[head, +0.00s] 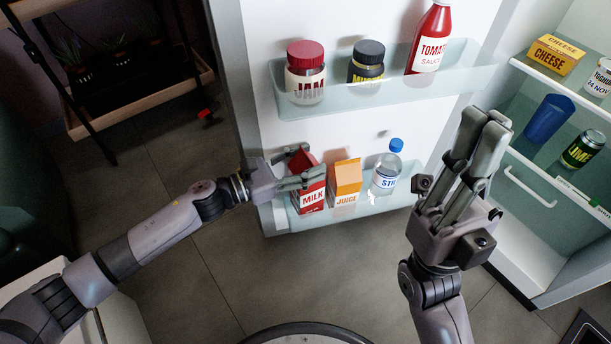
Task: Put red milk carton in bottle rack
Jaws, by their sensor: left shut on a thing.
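The red milk carton (310,201) stands in the lower bottle rack (345,212) on the inside of the open fridge door. It is at the left end of the rack and looks upright. My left gripper (303,172) reaches in from the left and is shut on the upper part of the carton, hiding some of its top. My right gripper (487,118) is in front of the gap between door and fridge, fingers pointing up. Its fingers lie close together with nothing visible between them.
An orange juice carton (345,184) stands just right of the milk, then a blue-capped bottle (387,170). The upper door rack (350,103) holds two jars and a tomato sauce bottle (431,40). Fridge shelves at right hold cheese (554,56), a blue cup (548,119) and a can (582,149).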

